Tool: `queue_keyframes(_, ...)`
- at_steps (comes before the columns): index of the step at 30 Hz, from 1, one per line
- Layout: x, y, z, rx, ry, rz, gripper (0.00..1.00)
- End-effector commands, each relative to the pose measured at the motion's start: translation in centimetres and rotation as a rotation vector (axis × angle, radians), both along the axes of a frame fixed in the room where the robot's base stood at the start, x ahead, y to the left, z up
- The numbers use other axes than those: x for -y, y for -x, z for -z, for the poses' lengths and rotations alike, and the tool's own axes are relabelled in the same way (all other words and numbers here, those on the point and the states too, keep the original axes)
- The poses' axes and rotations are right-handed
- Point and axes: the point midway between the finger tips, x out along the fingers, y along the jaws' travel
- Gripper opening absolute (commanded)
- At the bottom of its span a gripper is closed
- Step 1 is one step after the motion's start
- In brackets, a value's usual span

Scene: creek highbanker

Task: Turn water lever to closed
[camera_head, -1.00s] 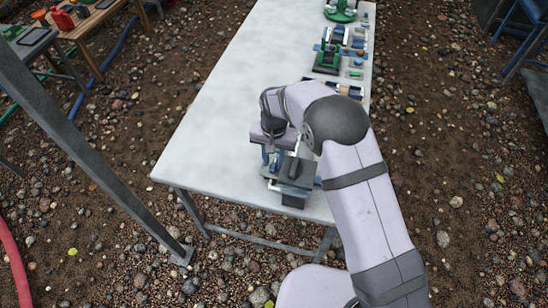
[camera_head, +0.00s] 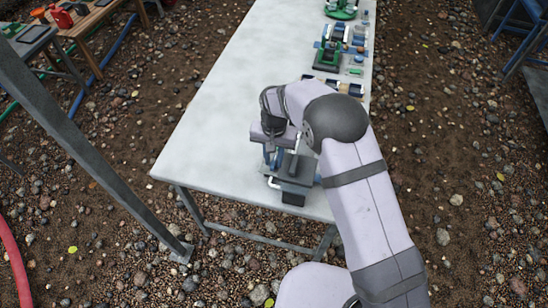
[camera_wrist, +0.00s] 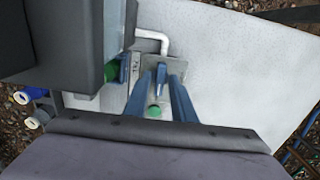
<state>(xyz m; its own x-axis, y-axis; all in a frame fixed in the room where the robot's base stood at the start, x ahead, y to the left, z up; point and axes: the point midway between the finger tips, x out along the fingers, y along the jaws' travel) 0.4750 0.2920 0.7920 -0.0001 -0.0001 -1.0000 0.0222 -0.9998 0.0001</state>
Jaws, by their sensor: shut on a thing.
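The water lever (camera_wrist: 160,74) is a small blue handle on a grey plate (camera_wrist: 178,67) in the wrist view. My gripper (camera_wrist: 161,80) has its two blue fingers on either side of the lever and is shut on it. A white bent pipe (camera_wrist: 158,37) runs behind the plate. A green round mark (camera_wrist: 154,111) lies on the white surface between the fingers. In the head view my gripper (camera_head: 273,156) reaches down at the near end of the white table (camera_head: 215,150), beside a dark grey unit (camera_head: 298,170). The lever is hidden there.
A dark grey block (camera_wrist: 75,45) fills the upper left of the wrist view, with a green part (camera_wrist: 110,72) beside it. Green and blue equipment (camera_head: 330,55) stands along the table's right edge. The table's left side is clear.

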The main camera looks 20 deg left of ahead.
Motion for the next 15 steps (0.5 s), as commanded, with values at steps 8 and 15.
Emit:
queue_keyframes(8,-0.01,-0.01,-0.11,0.000,0.000,-0.278,0.07)
queue_keyframes(15,-0.03,-0.04,-0.08,0.001,-0.001,-0.481,0.07)
